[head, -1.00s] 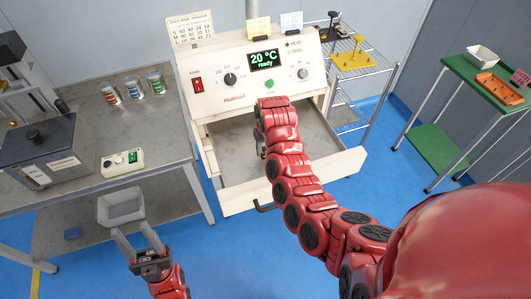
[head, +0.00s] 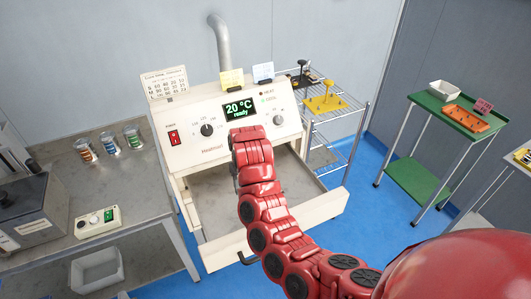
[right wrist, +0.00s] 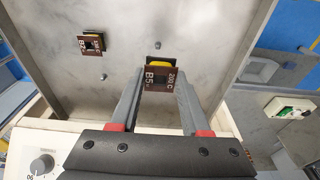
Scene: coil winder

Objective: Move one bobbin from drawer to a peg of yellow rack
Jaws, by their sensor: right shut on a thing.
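The drawer (head: 283,226) of the white heating unit is pulled open. In the right wrist view my right gripper (right wrist: 159,84) is shut on a dark brown bobbin (right wrist: 159,77) marked B5 and 200 C, over the metal drawer floor (right wrist: 205,40). I cannot tell whether the bobbin is clear of the floor. A second brown bobbin (right wrist: 91,43) is in the drawer, apart from the gripper. In the head view my right arm hides this gripper. The yellow rack (head: 325,104), with upright pegs, stands on a wire shelf right of the unit. My left gripper is out of view.
A green table (head: 449,126) at the right holds a white bin (head: 445,90) and an orange tray (head: 467,118). A grey bench (head: 140,195) at the left holds jars and a box. A grey bin (head: 97,270) is at lower left.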

